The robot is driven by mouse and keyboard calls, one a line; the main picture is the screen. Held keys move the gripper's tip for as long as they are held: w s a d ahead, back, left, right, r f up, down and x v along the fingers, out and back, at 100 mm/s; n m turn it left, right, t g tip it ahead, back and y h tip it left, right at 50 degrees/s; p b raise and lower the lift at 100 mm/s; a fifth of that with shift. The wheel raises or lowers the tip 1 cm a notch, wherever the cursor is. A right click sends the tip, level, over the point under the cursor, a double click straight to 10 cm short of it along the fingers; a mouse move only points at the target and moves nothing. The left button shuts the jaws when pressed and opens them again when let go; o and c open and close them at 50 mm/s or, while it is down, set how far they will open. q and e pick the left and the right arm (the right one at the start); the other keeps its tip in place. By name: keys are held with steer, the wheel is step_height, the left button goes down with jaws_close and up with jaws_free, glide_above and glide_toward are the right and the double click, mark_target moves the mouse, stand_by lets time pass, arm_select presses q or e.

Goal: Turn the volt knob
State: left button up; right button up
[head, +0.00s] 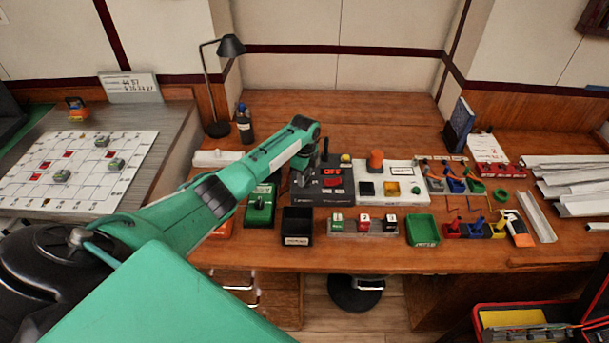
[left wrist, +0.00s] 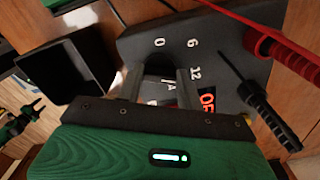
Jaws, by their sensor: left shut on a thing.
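The dark grey volt panel (head: 334,197) stands on the wooden bench in the head view, with red digits on its face. It fills the middle of the left wrist view (left wrist: 215,62), where the marks 0, 6 and 12 surround the dark volt knob (left wrist: 160,64). My left gripper (left wrist: 159,76) is shut on this knob, one finger on each side of it. In the head view my left gripper (head: 301,168) is over the panel's left part, and the arm hides the knob. The knob's pointer is not clear. My right gripper is not in view.
A white panel (head: 427,188) with an orange knob (head: 375,160) adjoins on the right. A black bin (head: 297,226) and a green tray (head: 422,230) sit in front. Red (left wrist: 285,48) and black (left wrist: 268,112) probes lie at the panel's right in the wrist view.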

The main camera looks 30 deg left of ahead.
arm_select(q)
steer(key=o, duration=1)
steer(key=shift+r, duration=0.15)
step_height(320, 180, up, 14)
steer(key=b, duration=0.2)
steer(key=shift+f+b, duration=0.2)
steer(key=shift+b, duration=0.1)
steer(key=shift+f, duration=0.1)
